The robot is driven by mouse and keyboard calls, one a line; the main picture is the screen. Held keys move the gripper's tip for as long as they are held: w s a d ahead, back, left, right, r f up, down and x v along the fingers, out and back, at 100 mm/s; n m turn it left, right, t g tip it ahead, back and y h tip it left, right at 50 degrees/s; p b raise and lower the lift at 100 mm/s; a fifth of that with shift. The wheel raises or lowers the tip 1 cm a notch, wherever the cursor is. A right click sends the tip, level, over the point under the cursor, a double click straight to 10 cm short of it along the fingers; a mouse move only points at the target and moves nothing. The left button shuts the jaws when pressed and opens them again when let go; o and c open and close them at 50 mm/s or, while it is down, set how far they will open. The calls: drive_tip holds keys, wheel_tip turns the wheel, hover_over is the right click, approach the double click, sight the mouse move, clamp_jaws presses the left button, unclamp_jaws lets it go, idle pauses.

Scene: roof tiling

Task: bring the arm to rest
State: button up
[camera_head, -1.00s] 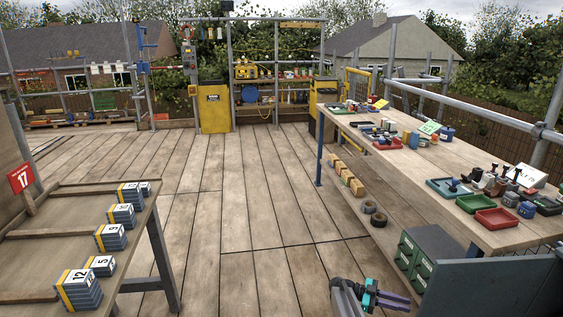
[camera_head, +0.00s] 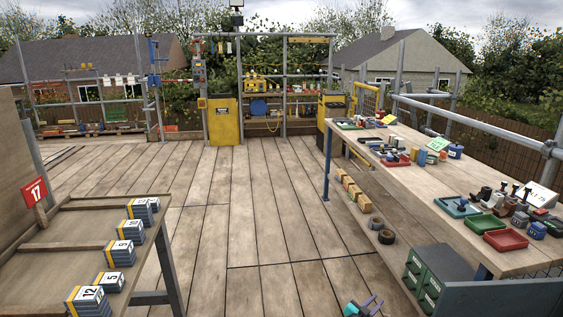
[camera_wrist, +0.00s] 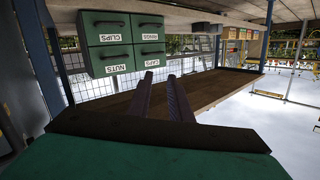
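My gripper (camera_head: 372,302) shows at the bottom edge of the head view, with teal parts and two purple fingers. It hangs low over the deck, left of the green drawer cabinet (camera_head: 438,277). In the wrist view my gripper (camera_wrist: 160,75) has its two dark purple fingers apart, with nothing seen between them. The wrist picture is upside down. There the drawer cabinet (camera_wrist: 122,43), with labelled drawers, appears beyond the fingertips. Most of my arm is out of view.
A workbench (camera_head: 405,176) with trays and tools runs along the right. A sloped board (camera_head: 75,224) with several numbered tile stacks (camera_head: 115,282) stands at left. Tape rolls (camera_head: 386,237) and blocks (camera_head: 356,195) lie under the bench. The deck's middle (camera_head: 240,215) is clear.

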drive_tip(key=s+a+f+n+y+p, duration=0.1)
drive_tip(key=s+a+f+n+y, duration=0.25)
drive_tip(key=a, duration=0.25)
drive_tip(key=s+a+f+n+g+y, duration=0.1)
drive_tip(key=s+a+f+n+y, duration=0.1)
drive_tip(key=a+f+y, duration=0.3)
drive_tip(key=s+a+f+n+y+p, duration=0.1)
drive_tip(key=s+a+n+y, duration=0.15)
drive_tip(key=a, duration=0.55)
drive_tip(key=s+a+f+n+g+y+p, duration=0.1)
drive_tip(key=s+a+f+g, duration=0.15)
drive_tip(key=s, duration=0.65)
drive_tip(key=s+a+f+n+g+y, duration=0.15)
drive_tip(key=s+a+g, duration=0.25)
drive_tip(key=s, duration=0.5)
drive_tip(key=s+d+r+g, duration=0.1)
drive_tip(key=s+g, duration=0.2)
drive_tip(key=s, duration=0.6)
drive_tip(key=s+d+r+g+h+p, duration=0.1)
drive_tip(key=s+r+g, duration=0.1)
drive_tip(key=s, duration=0.8)
drive_tip(key=s+d+r+n+g+h, duration=0.1)
drive_tip(key=s+g, duration=0.3)
drive_tip(key=s, duration=0.5)
drive_tip(key=shift+s+d+r, duration=0.15)
drive_tip(key=shift+d+r, duration=0.05)
drive_tip(key=shift+d, duration=0.25)
drive_tip(key=shift+g, duration=0.25)
